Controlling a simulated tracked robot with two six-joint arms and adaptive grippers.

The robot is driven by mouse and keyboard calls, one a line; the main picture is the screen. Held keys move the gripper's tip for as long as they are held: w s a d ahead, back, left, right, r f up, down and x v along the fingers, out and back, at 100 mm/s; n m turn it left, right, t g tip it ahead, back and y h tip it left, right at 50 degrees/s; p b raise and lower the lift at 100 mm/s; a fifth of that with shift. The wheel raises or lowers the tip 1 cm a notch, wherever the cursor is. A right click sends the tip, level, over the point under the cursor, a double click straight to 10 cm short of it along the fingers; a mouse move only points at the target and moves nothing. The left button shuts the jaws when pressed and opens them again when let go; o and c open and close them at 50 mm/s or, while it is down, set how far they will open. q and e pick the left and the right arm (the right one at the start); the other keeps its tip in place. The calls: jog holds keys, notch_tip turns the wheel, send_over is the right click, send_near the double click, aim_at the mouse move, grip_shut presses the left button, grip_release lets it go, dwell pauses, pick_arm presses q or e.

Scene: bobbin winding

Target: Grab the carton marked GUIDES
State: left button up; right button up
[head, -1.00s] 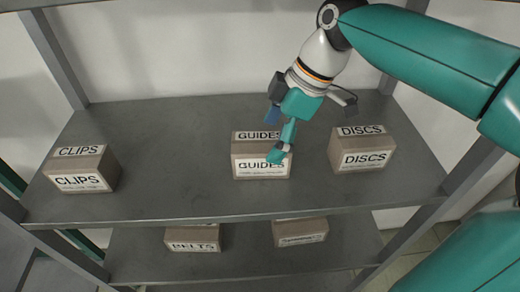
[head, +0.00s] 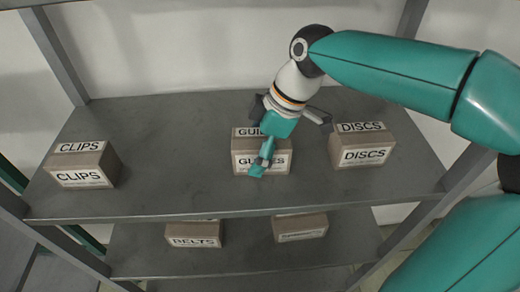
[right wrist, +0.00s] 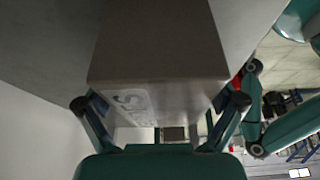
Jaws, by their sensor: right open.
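The carton marked GUIDES (head: 280,165) is a brown box with white labels on its front and top, standing in the middle of the upper shelf. My right gripper (head: 262,152) is over it in the head view, with one teal finger in front of its front label, covering some letters. In the right wrist view the carton (right wrist: 160,50) fills the upper middle, and the fingers of the open gripper (right wrist: 162,102) stand on either side of it. I cannot tell whether they touch it. My left gripper is not in view.
On the same shelf (head: 190,120), the CLIPS carton (head: 88,177) stands at the left and the DISCS carton (head: 362,156) close by at the right. A BELTS carton (head: 194,240) and another carton (head: 300,235) are on the lower shelf. The shelf between CLIPS and GUIDES is clear.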

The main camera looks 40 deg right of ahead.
jog(key=shift+f, duration=0.2)
dwell(0.3)
jog(key=c, duration=1.3)
jog(key=shift+r, duration=0.15)
